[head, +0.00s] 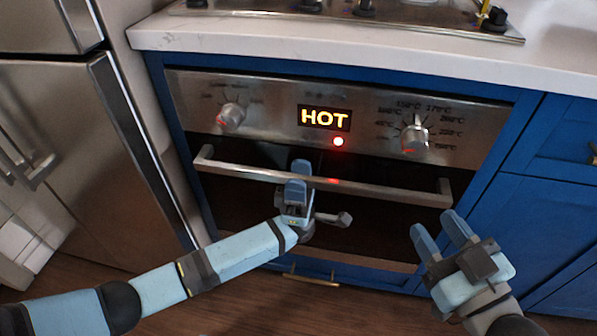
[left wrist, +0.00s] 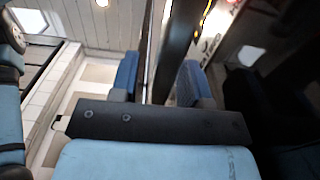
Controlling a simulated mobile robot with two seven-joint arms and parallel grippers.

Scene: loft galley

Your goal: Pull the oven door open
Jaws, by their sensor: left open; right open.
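The oven door (head: 375,228) is a dark glass panel in the blue cabinet and looks shut. Its metal handle (head: 395,191) runs across the top of the door. My left gripper (head: 298,180) is at the middle of the handle, one blue finger in front of it and a fingertip showing above it. In the left wrist view, the dark handle bar (left wrist: 181,40) passes between the two spread fingers of the left gripper (left wrist: 158,80); I cannot tell if they touch it. My right gripper (head: 442,232) is open and empty, just below the handle's right end.
The control panel (head: 270,118) above the door has two knobs and a lit HOT display (head: 325,118). A white countertop (head: 250,42) with a cooktop (head: 400,14) lies above. A steel fridge (head: 80,150) stands at left, blue cabinets (head: 545,215) at right. Wooden floor shows below.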

